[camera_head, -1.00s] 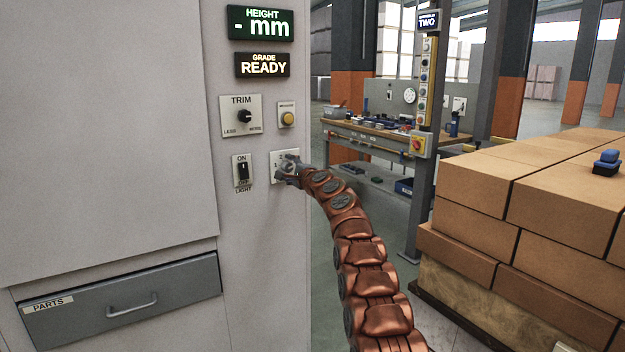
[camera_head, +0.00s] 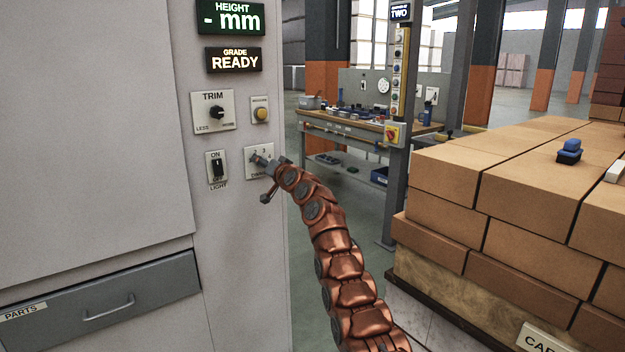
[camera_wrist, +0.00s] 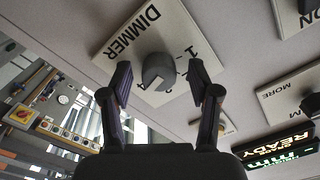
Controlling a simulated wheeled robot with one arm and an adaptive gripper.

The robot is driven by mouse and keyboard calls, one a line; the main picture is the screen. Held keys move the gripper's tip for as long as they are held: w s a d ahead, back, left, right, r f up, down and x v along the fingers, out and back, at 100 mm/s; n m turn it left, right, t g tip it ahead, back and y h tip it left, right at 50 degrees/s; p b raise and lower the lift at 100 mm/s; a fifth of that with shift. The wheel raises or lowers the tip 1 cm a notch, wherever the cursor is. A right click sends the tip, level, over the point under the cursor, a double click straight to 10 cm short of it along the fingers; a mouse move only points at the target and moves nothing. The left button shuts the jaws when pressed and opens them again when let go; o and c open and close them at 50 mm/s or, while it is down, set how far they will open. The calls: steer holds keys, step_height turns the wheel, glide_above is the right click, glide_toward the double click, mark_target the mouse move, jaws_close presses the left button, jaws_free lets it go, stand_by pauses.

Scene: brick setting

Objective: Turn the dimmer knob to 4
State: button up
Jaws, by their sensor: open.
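The dimmer plate (camera_head: 250,170) is a pale square low on the grey cabinet face, partly hidden by my gripper (camera_head: 262,170). In the wrist view the plate (camera_wrist: 120,50) appears upside down, with DIMMER and some numbers on it; a 1 and a 4 can be read. The round grey dimmer knob (camera_wrist: 158,72) has a paler wedge on its face; which number it points to is not clear. In that view my open gripper (camera_wrist: 159,82) has one finger on each side of the knob, with gaps showing between the fingers and the knob.
The light switch (camera_head: 217,167), trim knob (camera_head: 216,112) and yellow button (camera_head: 261,114) sit close by on the panel. A drawer (camera_head: 120,300) is below left. A brick stack (camera_head: 470,190) stands right; a workbench (camera_head: 350,128) is behind.

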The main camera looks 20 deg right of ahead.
steer(key=shift+s+d+n+b, duration=1.2)
steer(key=shift+s+n, duration=2.1)
steer(key=shift+s, duration=0.4)
steer(key=shift+w+a+f+n+g+h+p, duration=0.25)
steer(key=shift+w+a+f+g+h+p, duration=0.25)
steer(key=shift+a, duration=0.45)
steer(key=shift+w+a+f+n+g+h+p, duration=0.15)
steer(key=shift+w+a+f+n+g+p, duration=0.15)
steer(key=shift+a+g+p, duration=0.45)
steer(key=shift+w+a+f+n+g+h+p, duration=0.15)
steer(key=shift+w+a+f+g+h+p, duration=0.3)
steer(key=shift+a+g, duration=0.5)
